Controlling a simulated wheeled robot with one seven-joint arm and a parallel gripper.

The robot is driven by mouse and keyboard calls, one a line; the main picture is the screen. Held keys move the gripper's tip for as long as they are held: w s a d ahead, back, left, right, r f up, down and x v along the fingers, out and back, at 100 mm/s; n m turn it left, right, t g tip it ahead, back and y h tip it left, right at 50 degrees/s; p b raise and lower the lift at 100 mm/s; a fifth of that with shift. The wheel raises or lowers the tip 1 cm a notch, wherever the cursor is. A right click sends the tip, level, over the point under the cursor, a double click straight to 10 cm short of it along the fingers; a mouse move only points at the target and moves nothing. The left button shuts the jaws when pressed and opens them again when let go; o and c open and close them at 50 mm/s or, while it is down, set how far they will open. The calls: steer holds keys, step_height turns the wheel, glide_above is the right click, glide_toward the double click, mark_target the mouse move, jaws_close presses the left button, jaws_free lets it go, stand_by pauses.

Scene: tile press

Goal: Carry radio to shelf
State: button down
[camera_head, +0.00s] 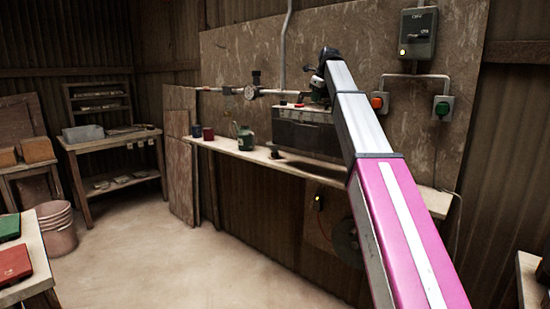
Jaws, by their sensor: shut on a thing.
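A dark grey, box-shaped radio (303,135) with a lighter top edge is in the centre of the head view, at the long wooden shelf (240,153) along the wall. My magenta and silver arm reaches up from the lower right and bends down at its dark wrist. My gripper (318,84) is at the top of the radio and shut on it. The fingertips are small and partly hidden, so the exact grip point is unclear. The radio looks upright, with a dark shadow under it. Whether it touches the shelf I cannot tell. My arm covers its right end.
A green jug (245,139), a red mug (208,134) and a blue mug (196,130) stand on the shelf's left part. A pipe with a gauge (250,92) runs above. Switch boxes (418,34) are on the wall at right. The floor (180,250) is clear.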

mark_target(319, 109)
steer(key=s, duration=0.4)
steer(key=s+d, duration=0.1)
steer(key=s, duration=0.1)
steer(key=shift+s+d, duration=0.1)
steer(key=shift+s, duration=0.25)
steer(key=shift+s+d, duration=0.15)
steer(key=shift+d, duration=0.1)
steer(key=w+d+f, duration=0.5)
steer(key=d+f, duration=0.4)
steer(key=f, duration=0.1)
steer(key=shift+w+d+f, duration=0.25)
steer(key=shift+w+f, duration=0.1)
steer(key=shift+w, duration=0.05)
steer(key=shift+f, duration=0.1)
steer(key=c, duration=1.1)
jaws_free()
steer(key=shift+f, duration=0.1)
steer(key=shift+o, duration=0.2)
